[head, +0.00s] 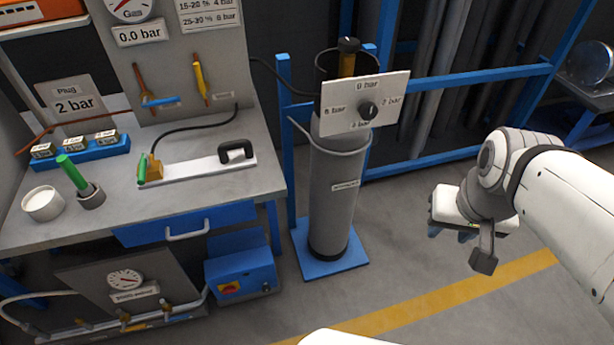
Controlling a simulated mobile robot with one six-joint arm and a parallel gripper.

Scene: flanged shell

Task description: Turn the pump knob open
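No knob in the head view carries a readable pump label. A blue box (241,275) stands low beside the bench, with a red knob on a yellow plate (229,288) on its front; its setting is too small to tell. A black round knob (368,110) sits on a white plate marked 0, 2, 4 and 6 bar, at the top of a grey gas cylinder (334,195). My gripper (452,236) hangs in the air at the right, apart from both knobs. Its fingers are mostly hidden beneath its body, so their opening does not show. I see nothing held.
The bench (205,190) at left bears a clamp bar, a white cup and a plug block. A gauge panel (128,275) with valves is under it. A blue rail (470,80) runs behind the cylinder. Open floor (420,270) lies between cylinder and arm.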

